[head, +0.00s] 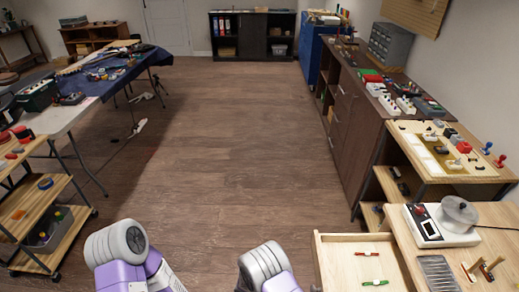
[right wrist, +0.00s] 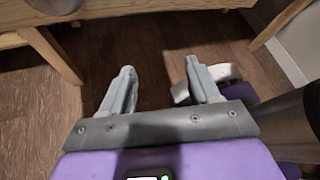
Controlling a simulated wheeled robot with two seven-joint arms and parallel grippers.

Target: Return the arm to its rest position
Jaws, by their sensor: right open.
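My right gripper (right wrist: 160,66) shows in the right wrist view with its two grey fingers spread apart and nothing between them. It hangs over the dark wooden floor (right wrist: 155,40). In the head view only rounded grey and purple links of my two arms show at the bottom edge. Both grippers are out of that picture. My left gripper does not show in either view.
An open wooden drawer (head: 327,262) with a red and a green item is close on the right, beside a wooden bench (head: 497,212). Wooden legs (right wrist: 52,55) stand at the upper left of the wrist view. A shelf cart (head: 62,240) stands left. The middle floor (head: 230,130) is clear.

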